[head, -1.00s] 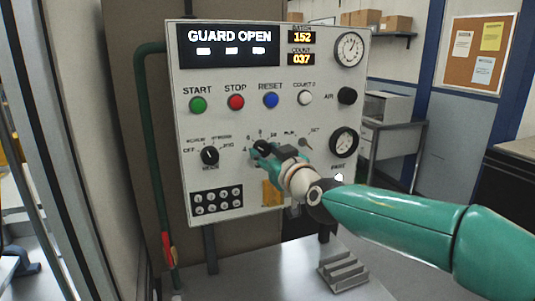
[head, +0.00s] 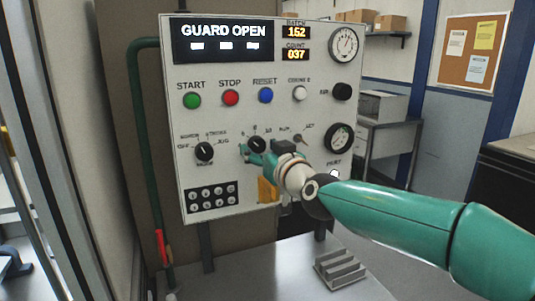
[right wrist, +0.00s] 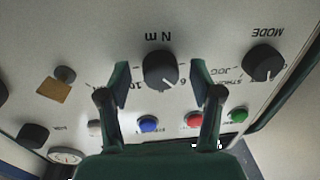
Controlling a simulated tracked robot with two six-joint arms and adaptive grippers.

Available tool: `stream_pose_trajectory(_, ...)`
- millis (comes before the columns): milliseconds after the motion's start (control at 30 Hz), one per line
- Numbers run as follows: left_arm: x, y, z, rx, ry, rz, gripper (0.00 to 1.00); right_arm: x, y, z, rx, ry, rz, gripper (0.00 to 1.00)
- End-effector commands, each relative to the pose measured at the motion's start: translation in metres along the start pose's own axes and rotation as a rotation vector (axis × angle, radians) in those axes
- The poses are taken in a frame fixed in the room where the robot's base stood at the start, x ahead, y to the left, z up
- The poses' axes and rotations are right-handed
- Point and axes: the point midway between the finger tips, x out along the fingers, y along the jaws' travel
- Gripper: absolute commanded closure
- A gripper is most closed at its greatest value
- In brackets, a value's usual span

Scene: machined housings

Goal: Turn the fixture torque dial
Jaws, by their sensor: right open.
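The torque dial is a round black knob (head: 256,144) with a white pointer mark, low in the middle of the panel. In the right wrist view the dial (right wrist: 160,68), marked "N m", appears upside down. My right gripper (head: 252,157) is open at the dial, with its green fingers just below it in the head view. In the right wrist view one finger of the right gripper (right wrist: 160,78) shows on each side of the dial. I cannot tell whether they touch it. My left gripper is not in view.
The panel (head: 215,115) also has a mode knob (head: 204,152) left of the dial, a start button (head: 192,100), a stop button (head: 231,98) and a reset button (head: 265,95). A yellow tag (right wrist: 53,90) is by a small key switch. A ribbed metal block (head: 340,268) stands on the bench below.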

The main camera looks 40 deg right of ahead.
Motion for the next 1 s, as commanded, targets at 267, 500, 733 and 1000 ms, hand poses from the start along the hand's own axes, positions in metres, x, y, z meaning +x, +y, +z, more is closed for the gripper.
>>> stream_pose_trajectory(267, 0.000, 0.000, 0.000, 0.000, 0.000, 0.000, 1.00, -0.032, 0.000, -0.001, 0.000, 0.002, 0.000, 0.35)
stream_pose_trajectory(500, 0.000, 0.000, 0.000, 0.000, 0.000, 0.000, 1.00, -0.081, 0.000, -0.001, 0.001, 0.003, 0.000, 0.35)
stream_pose_trajectory(733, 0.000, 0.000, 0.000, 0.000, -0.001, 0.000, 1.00, -0.113, 0.000, 0.000, 0.001, 0.002, 0.001, 0.35)
stream_pose_trajectory(1000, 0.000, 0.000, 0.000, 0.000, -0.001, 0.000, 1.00, -0.120, 0.000, 0.001, 0.000, 0.000, 0.000, 0.35)
